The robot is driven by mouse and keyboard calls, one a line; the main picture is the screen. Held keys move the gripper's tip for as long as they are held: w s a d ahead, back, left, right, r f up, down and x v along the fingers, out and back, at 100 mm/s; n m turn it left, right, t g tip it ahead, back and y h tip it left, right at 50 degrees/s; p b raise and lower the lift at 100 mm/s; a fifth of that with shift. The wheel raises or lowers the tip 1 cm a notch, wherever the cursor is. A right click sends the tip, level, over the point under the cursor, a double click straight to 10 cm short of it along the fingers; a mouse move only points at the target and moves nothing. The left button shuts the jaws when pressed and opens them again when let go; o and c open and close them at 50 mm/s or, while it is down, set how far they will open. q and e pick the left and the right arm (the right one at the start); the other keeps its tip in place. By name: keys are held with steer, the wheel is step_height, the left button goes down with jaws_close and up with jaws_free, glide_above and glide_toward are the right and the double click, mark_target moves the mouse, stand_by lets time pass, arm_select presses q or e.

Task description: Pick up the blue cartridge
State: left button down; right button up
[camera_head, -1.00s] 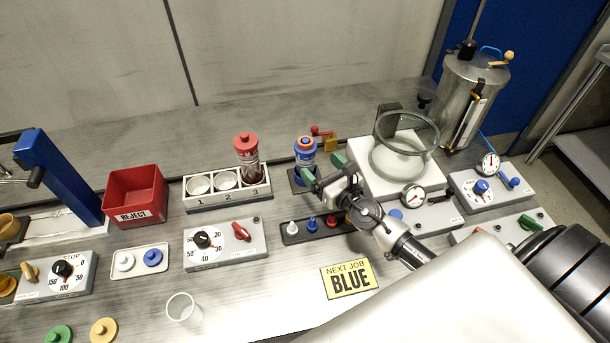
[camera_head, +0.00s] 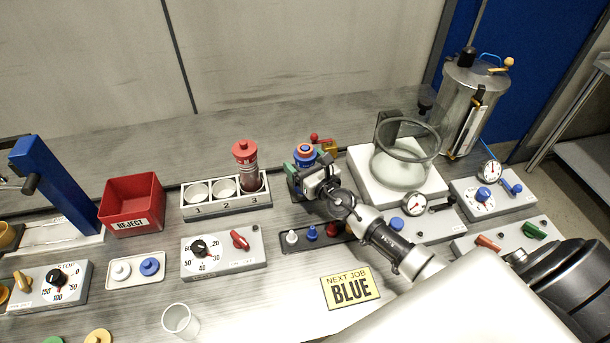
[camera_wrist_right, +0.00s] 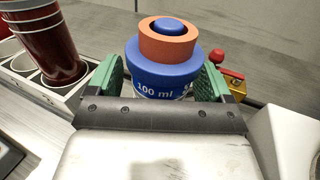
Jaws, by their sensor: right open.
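The blue cartridge (camera_head: 304,155) has an orange ring and a blue knob on top and stands upright in the dark holder behind the row of small knobs. In the right wrist view the cartridge (camera_wrist_right: 162,70) reads "100 ml" and stands between two green finger pads. My right gripper (camera_head: 309,172) is open around it, one finger on each side; a small gap shows at the left pad, and contact at the right pad is unclear. The lower part of the cartridge is hidden by the gripper. My left gripper is not in view.
A rack (camera_head: 226,203) numbered 1 to 3 holds a red cartridge (camera_head: 246,166) in slot 3, left of the gripper. A white block with a glass bowl (camera_head: 404,160) stands close on the right. A red-handled valve (camera_head: 322,143) is just behind. A "NEXT JOB BLUE" sign (camera_head: 350,288) lies in front.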

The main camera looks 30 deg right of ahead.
steer(key=shift+c, duration=0.4)
steer(key=c, duration=1)
steer(key=shift+r, duration=0.15)
